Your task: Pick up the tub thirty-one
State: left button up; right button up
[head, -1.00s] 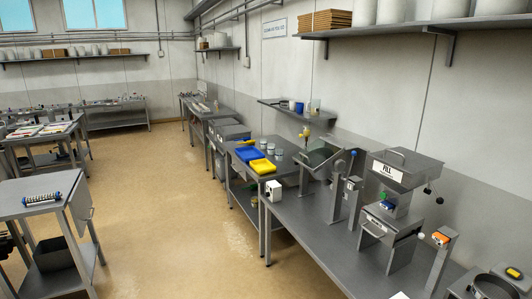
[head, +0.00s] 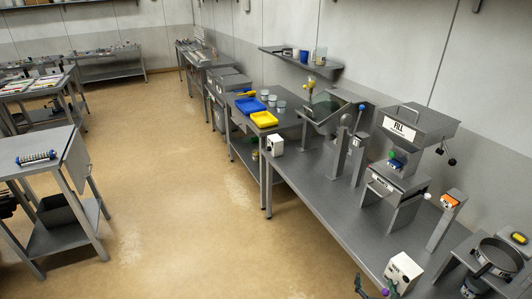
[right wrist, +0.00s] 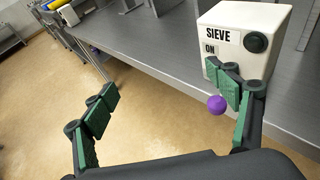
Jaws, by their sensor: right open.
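Several small round tubs (head: 280,105) stand on the far part of the bench beside the blue and yellow trays. Their markings are too small to read, so I cannot tell which is tub thirty-one. My right gripper (head: 373,289) shows at the bottom edge of the head view, in front of the white SIEVE box (head: 403,272). In the right wrist view my right gripper (right wrist: 165,97) is open, with its fingers wide apart and no tub between them. Its right finger overlaps the SIEVE box (right wrist: 250,32) in the picture. My left gripper is out of view.
A purple ball (right wrist: 217,104) shows by the right finger. The bench (head: 310,185) carries the FILL machine (head: 410,130), an orange-topped post (head: 447,215) and a round sieve pan (head: 497,253). A blue tray (head: 250,105) and a yellow tray (head: 264,119) lie further off. The left floor (head: 165,200) is clear.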

aim_at(264, 94)
jog(key=i, duration=1.55)
